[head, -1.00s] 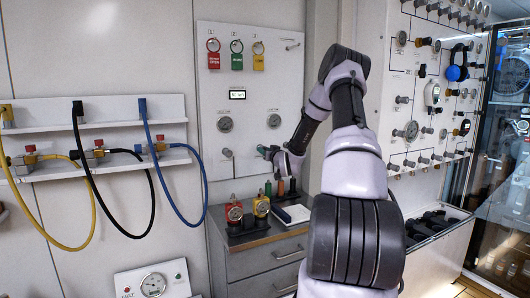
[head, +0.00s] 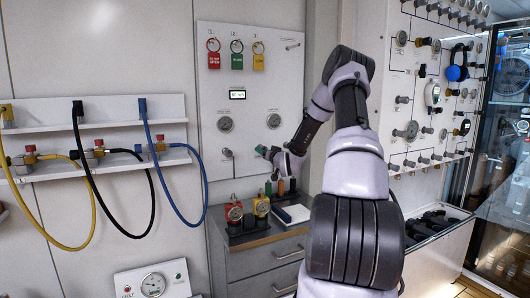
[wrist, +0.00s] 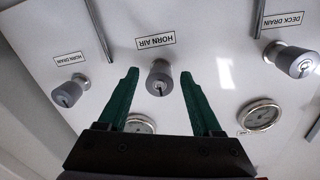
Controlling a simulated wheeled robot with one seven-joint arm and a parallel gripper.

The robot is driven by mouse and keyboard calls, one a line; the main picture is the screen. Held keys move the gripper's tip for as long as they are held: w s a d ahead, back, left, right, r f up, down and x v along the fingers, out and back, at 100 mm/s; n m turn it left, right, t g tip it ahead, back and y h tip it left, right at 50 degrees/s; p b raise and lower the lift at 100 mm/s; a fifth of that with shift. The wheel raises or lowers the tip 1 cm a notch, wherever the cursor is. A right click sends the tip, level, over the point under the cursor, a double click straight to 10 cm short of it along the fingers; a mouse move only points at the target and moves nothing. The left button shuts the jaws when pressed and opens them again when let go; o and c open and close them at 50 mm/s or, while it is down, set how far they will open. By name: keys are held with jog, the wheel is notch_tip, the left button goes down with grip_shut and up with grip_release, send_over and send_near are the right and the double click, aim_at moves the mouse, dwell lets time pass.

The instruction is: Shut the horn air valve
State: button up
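The horn air valve (wrist: 159,78) is a grey round knob with a keyhole-like centre on the white panel. Its label (wrist: 155,41), HORN AIR, appears upside down in the wrist view. My gripper (wrist: 159,73) is open, its green fingers on either side of the knob with a gap on both sides. I cannot tell how far the fingertips are from the panel. In the head view my gripper (head: 265,152) is at the lower right of the white fill panel (head: 250,75), and the valve is hidden behind it.
The horn drain knob (wrist: 68,92) and deck drain knob (wrist: 291,60) flank the valve. Gauges (wrist: 260,115) sit close by on the panel. Below my gripper, a drawer cabinet (head: 262,262) holds red and yellow gauged devices (head: 234,212). Hoses hang at left.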

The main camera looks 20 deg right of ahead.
jog(key=shift+r, duration=0.15)
jog(key=s, duration=1)
jog(key=shift+s, duration=0.35)
jog(key=shift+a, duration=0.1)
